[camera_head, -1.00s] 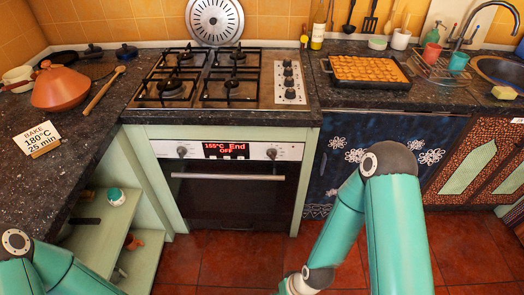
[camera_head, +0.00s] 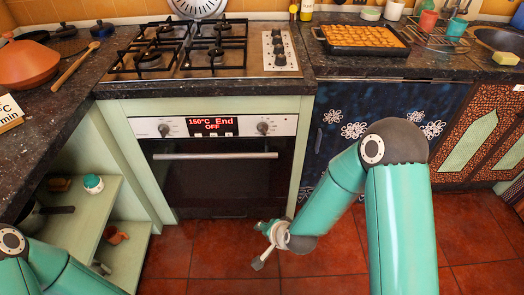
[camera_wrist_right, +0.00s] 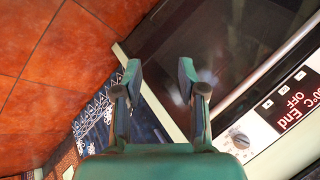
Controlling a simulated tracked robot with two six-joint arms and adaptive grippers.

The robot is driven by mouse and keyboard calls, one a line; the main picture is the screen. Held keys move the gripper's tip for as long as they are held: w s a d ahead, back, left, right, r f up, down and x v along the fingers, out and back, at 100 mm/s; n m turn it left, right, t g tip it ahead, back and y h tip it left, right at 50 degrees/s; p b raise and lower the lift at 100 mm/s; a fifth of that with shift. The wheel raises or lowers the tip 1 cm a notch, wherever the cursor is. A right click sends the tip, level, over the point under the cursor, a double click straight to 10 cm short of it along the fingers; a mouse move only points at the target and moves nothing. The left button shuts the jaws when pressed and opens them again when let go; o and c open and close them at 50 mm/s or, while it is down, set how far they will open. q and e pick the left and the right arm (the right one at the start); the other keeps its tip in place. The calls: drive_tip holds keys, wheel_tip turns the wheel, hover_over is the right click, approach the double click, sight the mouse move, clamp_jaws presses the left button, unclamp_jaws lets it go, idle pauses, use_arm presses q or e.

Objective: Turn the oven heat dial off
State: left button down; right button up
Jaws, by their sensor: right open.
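The oven (camera_head: 215,180) is set under the gas hob with its door shut. Its panel has a left dial (camera_head: 164,130) and a right dial (camera_head: 263,128), with a red display (camera_head: 212,125) between them reading "150°C End" and "OFF". Which dial is the heat dial is not marked legibly. My right gripper (camera_head: 262,246) is open and empty, low in front of the oven's right side, apart from both dials. In the right wrist view its open fingers (camera_wrist_right: 160,76) face the dark oven door, and the right dial (camera_wrist_right: 240,140) lies to their lower right. My left gripper is out of view.
The oven handle (camera_head: 215,156) crosses the front below the panel. A blue cabinet (camera_head: 345,120) is to the right, green open shelves (camera_head: 85,215) to the left. A baking tray (camera_head: 362,40) and a wooden spoon (camera_head: 75,65) lie on the counter. The tiled floor is clear.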

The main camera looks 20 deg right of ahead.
drive_tip(key=w+m+t+h+b, duration=0.1)
drive_tip(key=w+m+t+b, duration=0.35)
drive_tip(key=w+b, duration=0.2)
drive_tip(key=m+t+h+b, duration=0.6)
drive_tip(key=m+b, duration=1)
drive_tip(key=m, duration=0.3)
approach(262, 132)
use_arm(q)
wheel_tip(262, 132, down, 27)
drive_tip(key=b, duration=0.1)
use_arm(e)
drive_tip(key=x, duration=0.9)
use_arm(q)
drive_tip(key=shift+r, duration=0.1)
use_arm(e)
drive_tip(key=shift+s, duration=0.1)
drive_tip(key=shift+c, duration=0.3)
clamp_jaws()
